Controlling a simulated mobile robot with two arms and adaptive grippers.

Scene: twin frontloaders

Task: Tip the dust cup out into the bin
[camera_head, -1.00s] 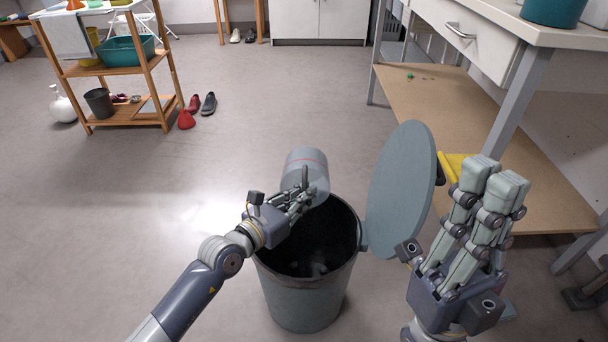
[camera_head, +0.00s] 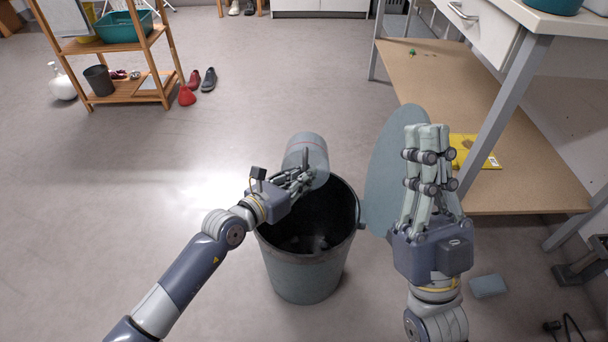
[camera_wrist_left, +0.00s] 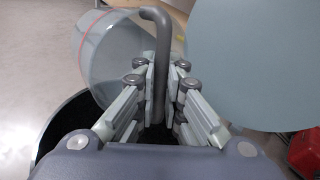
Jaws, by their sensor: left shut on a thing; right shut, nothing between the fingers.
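The dust cup (camera_head: 306,150) is a clear grey cylinder with a red line around it. It is tilted over the far rim of the bin, and I cannot see whether anything is inside it. My left gripper (camera_head: 300,182) is shut on its handle; the cup (camera_wrist_left: 112,48) and the dark handle (camera_wrist_left: 163,50) also show in the left wrist view. The bin (camera_head: 306,275) is a grey bucket, open at the top, with some debris at its dark bottom. Its round lid (camera_head: 388,165) stands upright at the bin's right. My right gripper (camera_head: 427,135) is shut and empty in front of the lid.
A workbench with a brown lower shelf (camera_head: 480,120) stands at the right, with a yellow item (camera_head: 474,152) on it. The floor left of the bin is clear.

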